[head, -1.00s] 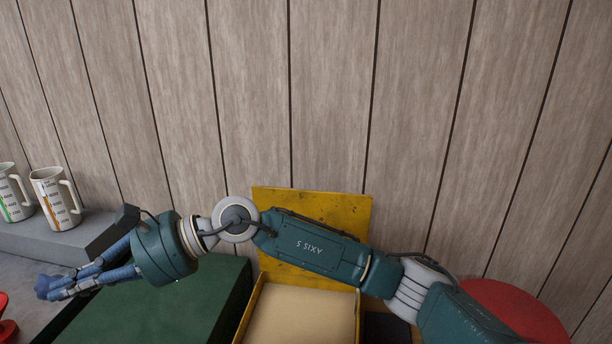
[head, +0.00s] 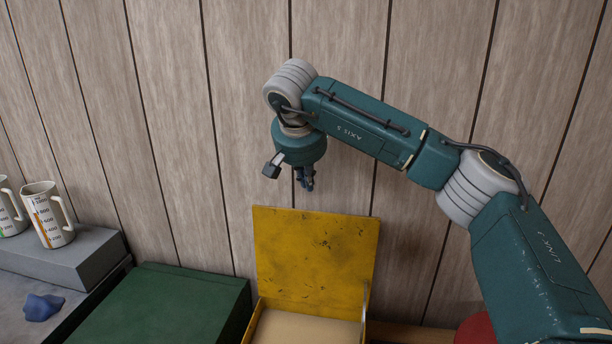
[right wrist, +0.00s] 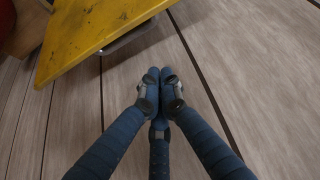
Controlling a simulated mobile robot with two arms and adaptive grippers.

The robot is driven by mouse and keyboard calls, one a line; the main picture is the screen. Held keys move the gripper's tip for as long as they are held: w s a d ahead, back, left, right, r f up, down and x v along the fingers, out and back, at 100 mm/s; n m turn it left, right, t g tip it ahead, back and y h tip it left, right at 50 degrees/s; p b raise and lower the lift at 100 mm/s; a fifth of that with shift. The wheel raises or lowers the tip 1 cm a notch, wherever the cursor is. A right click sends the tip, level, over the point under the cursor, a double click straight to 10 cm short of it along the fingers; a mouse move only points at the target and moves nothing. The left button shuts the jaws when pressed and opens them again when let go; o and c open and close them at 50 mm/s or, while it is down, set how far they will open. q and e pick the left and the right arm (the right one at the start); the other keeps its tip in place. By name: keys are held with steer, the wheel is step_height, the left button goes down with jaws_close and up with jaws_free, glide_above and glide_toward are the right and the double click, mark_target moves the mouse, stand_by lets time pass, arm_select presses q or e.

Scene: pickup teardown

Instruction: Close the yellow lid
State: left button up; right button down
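The yellow lid (head: 315,252) stands open, roughly upright near the wood-panelled wall, at the back of a yellow box whose pale beige inside (head: 305,330) shows at the bottom edge. My right gripper (head: 306,186) hangs pointing down just above the lid's top edge, apart from it in the picture. In the right wrist view, my right gripper's fingertips (right wrist: 160,76) are together with nothing visible between them. The yellow lid (right wrist: 100,32) shows there at upper left, clear of the fingers. My left gripper is not in view.
A green box or case (head: 165,305) stands left of the yellow box. A blue lump (head: 42,307) lies on the grey surface at far left. Measuring jugs (head: 47,215) stand on a grey block (head: 65,258). A red object (head: 475,328) is partly behind my right arm.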

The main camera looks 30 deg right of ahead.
steer(key=f+p, duration=0.1)
steer(key=f, duration=0.1)
steer(key=f+p, duration=0.1)
steer(key=s+f+p, duration=0.1)
steer(key=f, duration=0.1)
steer(key=shift+s+a+f, duration=0.1)
steer(key=shift+a+f, duration=0.25)
steer(key=shift+a, duration=0.05)
steer(key=shift+f, duration=0.1)
steer(key=shift+s+a, duration=0.1)
steer(key=shift+s, duration=0.05)
stand_by(0.4)
